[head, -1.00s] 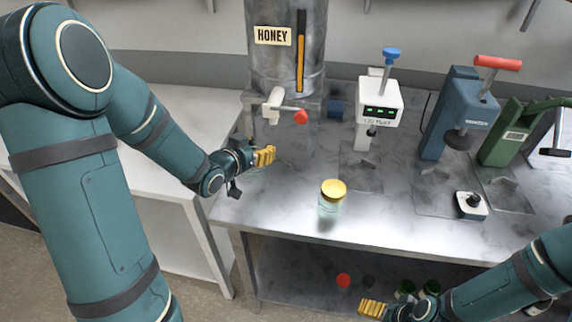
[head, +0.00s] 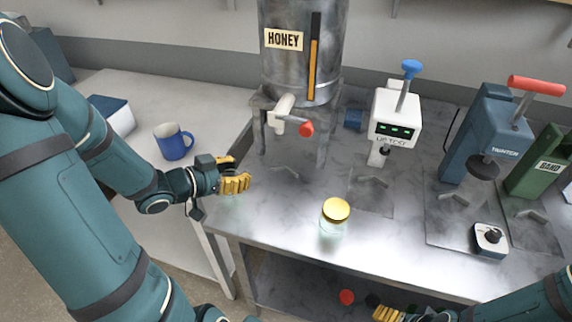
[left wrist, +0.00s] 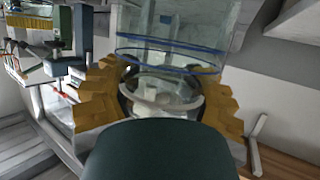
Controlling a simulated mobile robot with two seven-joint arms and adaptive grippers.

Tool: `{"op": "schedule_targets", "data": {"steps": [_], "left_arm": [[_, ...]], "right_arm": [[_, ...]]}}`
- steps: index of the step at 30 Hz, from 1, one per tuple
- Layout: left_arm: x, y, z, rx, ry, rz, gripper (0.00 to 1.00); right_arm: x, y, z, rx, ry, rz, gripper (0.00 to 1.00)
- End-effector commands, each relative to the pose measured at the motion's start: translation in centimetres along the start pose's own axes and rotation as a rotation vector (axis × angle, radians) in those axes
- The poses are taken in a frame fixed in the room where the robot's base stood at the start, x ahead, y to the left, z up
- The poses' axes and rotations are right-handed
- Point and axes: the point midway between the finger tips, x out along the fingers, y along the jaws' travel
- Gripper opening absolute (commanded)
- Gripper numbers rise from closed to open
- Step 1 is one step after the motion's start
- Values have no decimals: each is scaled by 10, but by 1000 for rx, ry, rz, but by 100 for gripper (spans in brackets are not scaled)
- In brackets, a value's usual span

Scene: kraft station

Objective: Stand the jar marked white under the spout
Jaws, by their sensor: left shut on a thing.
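My left gripper (head: 235,182) is shut on a clear glass jar, above the steel table's left edge. The jar is very faint in the head view; in the left wrist view the clear jar (left wrist: 175,60) shows between the yellow fingers, with blue-tinted rings. I cannot read a mark on it. The spout (head: 284,110), with a red-ended lever, juts from the HONEY tank (head: 285,70), to the right of and beyond the gripper. A second glass jar with a yellow lid (head: 335,212) stands on the table. My right gripper (head: 388,313) is at the bottom edge, its jaw state unclear.
A white device with green lights (head: 396,122), a blue press (head: 488,130) and a green press (head: 540,170) stand to the right. A small white device (head: 490,239) sits near the front. A blue mug (head: 173,142) stands on the left bench. The tabletop below the spout looks clear.

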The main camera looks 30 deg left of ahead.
Motion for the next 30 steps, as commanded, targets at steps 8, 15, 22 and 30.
{"op": "schedule_targets", "data": {"steps": [8,15,22,30], "left_arm": [[67,1,-23,3,2,4,5],[115,1,-41,2,1,2,5],[132,0,-48,1,1,-1,5],[151,0,-29,-3,-2,0,5]], "right_arm": [[12,4,4,-2,-8,-1,85],[19,7,3,-3,-4,-1,85],[21,8,2,-3,-3,-1,85],[34,13,2,-4,3,0,85]]}}
